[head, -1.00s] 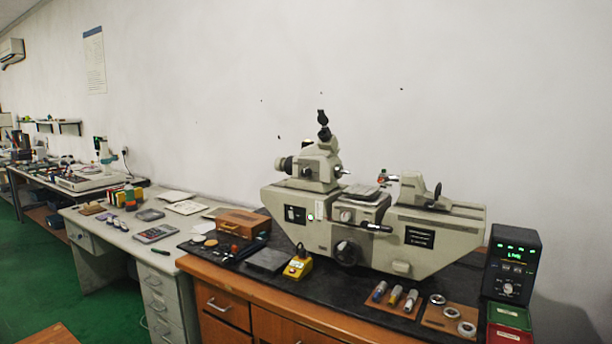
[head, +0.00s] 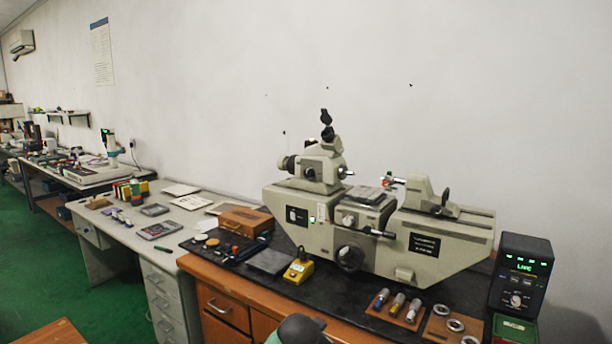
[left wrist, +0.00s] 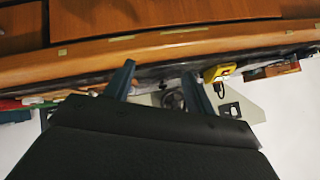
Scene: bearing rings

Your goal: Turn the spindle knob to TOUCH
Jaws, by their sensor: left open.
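The grey measuring machine (head: 375,235) stands on the black bench top in the head view. It has a round black handwheel (head: 350,258) on its front and a small knob with a dark handle (head: 378,233) above it. A black readout box (head: 521,270) at the right shows green text reading LIVE and has a small round knob (head: 516,300). I cannot tell which is the spindle knob, and no TOUCH label is legible. My left gripper (left wrist: 158,68) is open and empty in the left wrist view, before the bench's wooden front. My right gripper is not in view.
A yellow box (head: 299,270), several small cylinders on a wooden board (head: 372,312) and metal rings (head: 456,325) sit along the bench front. A green tray (head: 514,330) stands below the readout. A wooden case (head: 246,220) is at the left. Part of my arm shows at bottom.

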